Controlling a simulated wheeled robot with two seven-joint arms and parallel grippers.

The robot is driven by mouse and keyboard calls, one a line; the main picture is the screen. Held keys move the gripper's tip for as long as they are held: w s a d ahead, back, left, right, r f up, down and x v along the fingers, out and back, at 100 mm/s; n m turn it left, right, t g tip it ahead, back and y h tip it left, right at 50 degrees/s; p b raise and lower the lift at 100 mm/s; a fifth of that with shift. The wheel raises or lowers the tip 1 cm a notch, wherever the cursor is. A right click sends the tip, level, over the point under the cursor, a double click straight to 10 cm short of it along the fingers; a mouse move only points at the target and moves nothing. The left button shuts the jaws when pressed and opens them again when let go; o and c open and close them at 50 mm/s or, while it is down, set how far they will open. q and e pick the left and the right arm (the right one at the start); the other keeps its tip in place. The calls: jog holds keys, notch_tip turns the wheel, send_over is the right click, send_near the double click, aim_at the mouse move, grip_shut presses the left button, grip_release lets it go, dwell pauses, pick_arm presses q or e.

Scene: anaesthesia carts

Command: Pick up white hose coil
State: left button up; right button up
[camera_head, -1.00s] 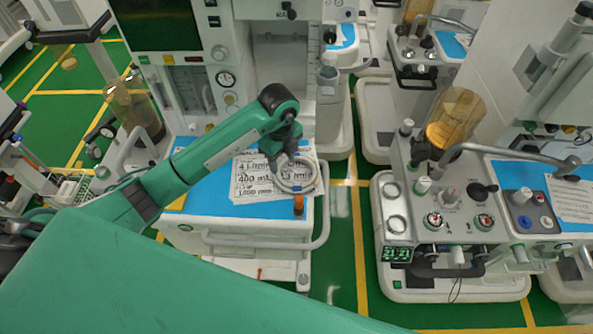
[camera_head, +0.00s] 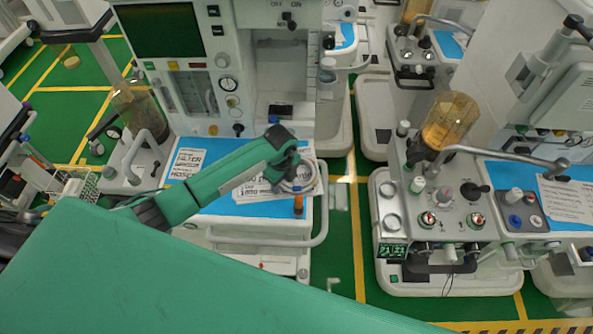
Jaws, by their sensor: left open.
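The white hose coil (camera_head: 312,187) lies on printed paper sheets on the blue top of the left cart (camera_head: 222,207), near its right edge. My left gripper (camera_head: 288,180) is low over the left side of the coil, and the wrist hides part of it. The fingers are open but mostly hidden, and I cannot tell whether they touch the coil. My right gripper is not in view.
A small orange-capped bottle (camera_head: 298,204) stands just in front of the coil. A white rail (camera_head: 322,228) runs around the cart's front right. A second cart (camera_head: 440,210) with knobs and an amber canister (camera_head: 450,120) stands to the right, across a green floor gap.

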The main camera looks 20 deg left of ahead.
pick_arm(q)
jog(key=shift+c, duration=0.5)
grip_shut()
jog(key=shift+r, duration=0.4)
notch_tip(320, 180, up, 19)
jog(key=b, duration=0.5)
jog(key=shift+r, duration=0.15)
